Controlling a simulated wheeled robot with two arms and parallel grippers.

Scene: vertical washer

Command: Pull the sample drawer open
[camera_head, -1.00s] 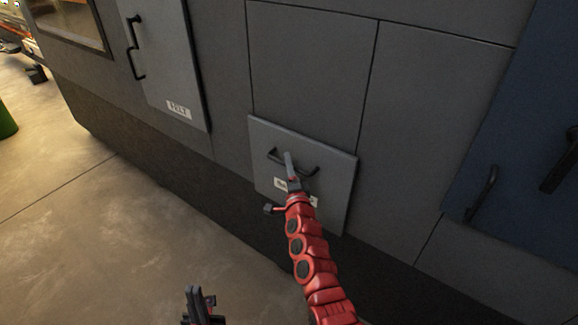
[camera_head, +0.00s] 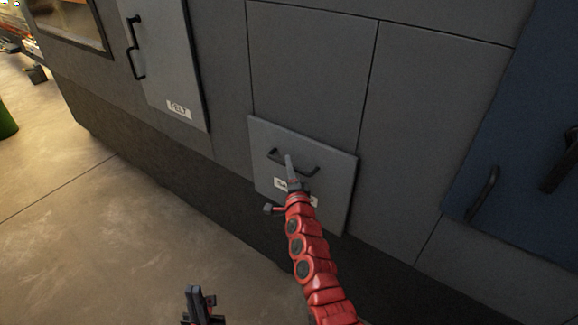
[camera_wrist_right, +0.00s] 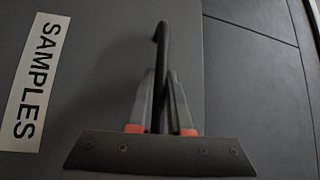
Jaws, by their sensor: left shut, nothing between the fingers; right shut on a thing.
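The sample drawer (camera_head: 333,187) is a light grey square front low on the dark grey machine. It looks flush or nearly flush with the panels around it. Its black bar handle (camera_head: 309,167) crosses the upper part of the front. My right gripper (camera_head: 290,160) is at the handle's middle. In the right wrist view its two fingers (camera_wrist_right: 160,100) are shut on the handle (camera_wrist_right: 163,50), one on each side. The SAMPLES label (camera_wrist_right: 36,85) is beside them. My left gripper (camera_head: 197,300) is shut and empty, low in the head view, away from the machine.
A grey door marked FELT or similar (camera_head: 165,60) with a black handle is up left. A blue panel (camera_head: 525,130) with black handles is at the right. The concrete floor (camera_head: 110,240) in front of the machine is clear.

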